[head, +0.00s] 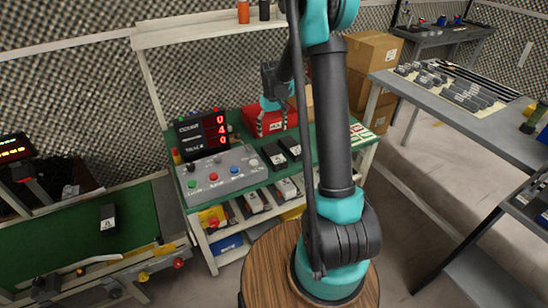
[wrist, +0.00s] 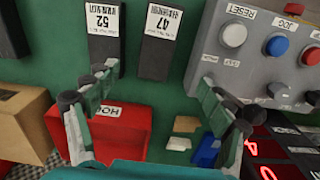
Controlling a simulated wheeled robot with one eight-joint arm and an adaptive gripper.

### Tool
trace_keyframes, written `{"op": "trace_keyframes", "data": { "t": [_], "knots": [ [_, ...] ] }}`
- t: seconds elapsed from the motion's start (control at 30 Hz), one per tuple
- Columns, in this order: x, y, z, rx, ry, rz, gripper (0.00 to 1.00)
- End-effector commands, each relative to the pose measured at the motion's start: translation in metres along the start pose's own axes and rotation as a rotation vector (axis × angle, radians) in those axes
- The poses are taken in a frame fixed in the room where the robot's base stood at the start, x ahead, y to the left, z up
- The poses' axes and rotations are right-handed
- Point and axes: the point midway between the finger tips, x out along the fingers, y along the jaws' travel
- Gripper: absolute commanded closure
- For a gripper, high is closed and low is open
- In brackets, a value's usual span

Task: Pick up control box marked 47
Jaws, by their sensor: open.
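The control box marked 47 (wrist: 160,66) is a dark box with a white label, lying flat on the green bench top in the wrist view. A similar box marked 52 (wrist: 103,58) lies to its left with a gap between. In the head view the 47 box (head: 273,157) seems to be the dark box nearer the grey control panel. My gripper (wrist: 157,95) is open and empty, its fingers spread wide on either side of the picture. It hangs above the bench, apart from both boxes. In the head view it is over the red bin.
A grey button panel (wrist: 262,45) stands close beside the 47 box. A red bin (wrist: 115,130) and a red-digit display (head: 203,134) stand on the same bench. Small blue and tan pieces lie near the bin. A grey table (head: 470,120) with parts stands at right.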

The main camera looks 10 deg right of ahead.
Motion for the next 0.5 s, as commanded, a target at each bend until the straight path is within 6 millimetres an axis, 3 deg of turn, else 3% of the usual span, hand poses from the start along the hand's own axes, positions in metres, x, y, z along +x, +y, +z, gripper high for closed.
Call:
{"op": "trace_keyframes", "data": {
  "t": [0.3, 0.5],
  "knots": [
    [0.062, 0.001, 0.0, 0.001, 0.001, 0.0, 0.19],
    [0.082, 0.001, 0.001, 0.001, 0.001, 0.0, 0.19]
  ]
}}
